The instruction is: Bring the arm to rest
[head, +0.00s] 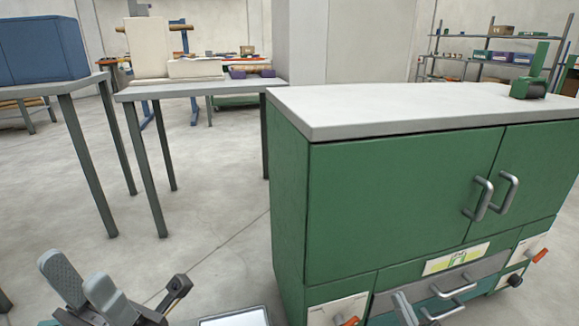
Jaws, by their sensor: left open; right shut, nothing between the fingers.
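My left gripper (76,272) is at the bottom left of the head view. Its two grey fingers point up and stand apart, with nothing between them. It is above the bare floor, clear of the furniture. My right gripper (402,303) shows only as a grey fingertip at the bottom edge, in front of the lower part of the green cabinet (400,195). It is shut and I see nothing held there. Most of it is cut off by the frame, and I cannot tell whether it touches the cabinet.
The cabinet has a pale top (420,107), door handles (480,198) and a partly open drawer (440,285). A grey table (185,91) with cream blocks stands behind left, beside another table with a blue box (40,50). Shelves (480,60) stand back right.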

